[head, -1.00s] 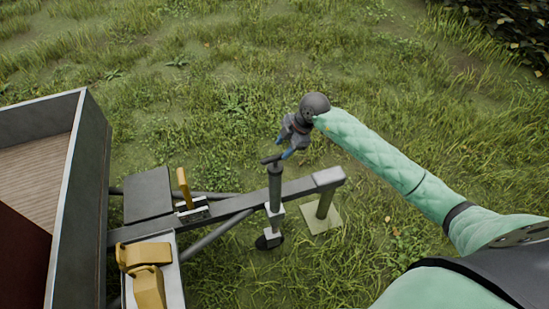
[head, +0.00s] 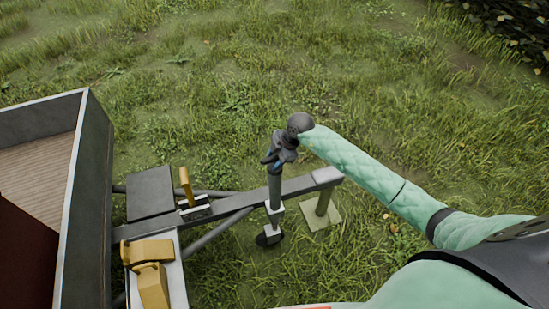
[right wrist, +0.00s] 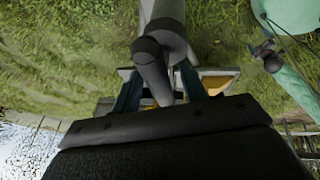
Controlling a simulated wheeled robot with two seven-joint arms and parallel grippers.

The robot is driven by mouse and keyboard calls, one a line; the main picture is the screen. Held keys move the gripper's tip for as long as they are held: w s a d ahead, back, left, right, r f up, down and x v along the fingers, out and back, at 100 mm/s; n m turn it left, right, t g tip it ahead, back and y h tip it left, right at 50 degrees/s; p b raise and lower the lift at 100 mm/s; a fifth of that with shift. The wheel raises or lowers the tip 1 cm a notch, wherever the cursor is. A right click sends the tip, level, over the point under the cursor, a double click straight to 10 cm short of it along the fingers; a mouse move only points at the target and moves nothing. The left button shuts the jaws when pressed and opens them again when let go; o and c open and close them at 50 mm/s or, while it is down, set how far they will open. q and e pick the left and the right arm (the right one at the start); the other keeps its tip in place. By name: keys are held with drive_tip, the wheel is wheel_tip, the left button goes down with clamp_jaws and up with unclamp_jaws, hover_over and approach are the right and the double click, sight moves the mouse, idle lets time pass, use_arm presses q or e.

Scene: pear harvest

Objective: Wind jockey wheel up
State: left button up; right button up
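The jockey wheel's upright tube (head: 275,188) stands beside the trailer drawbar (head: 240,192), with its dark wheel (head: 262,240) low in the grass. My right gripper (head: 273,158) is at the top of the tube, over the crank handle. In the right wrist view, the dark round-ended crank handle (right wrist: 151,68) lies between the two blue fingers of this gripper (right wrist: 160,90). The fingers look apart, with small gaps beside the handle; contact is unclear. A grey gripper on a green arm, apparently my left one (right wrist: 267,54), shows small in the right wrist view; its fingers are unclear.
The coupling head (head: 326,177) ends the drawbar above a post on a square pale pad (head: 333,220). The trailer box (head: 92,170) stands at the left. A yellow lever (head: 185,184) and a yellow wheel chock (head: 150,268) are on the drawbar frame. Grass around is clear.

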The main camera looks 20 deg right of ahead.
clamp_jaws()
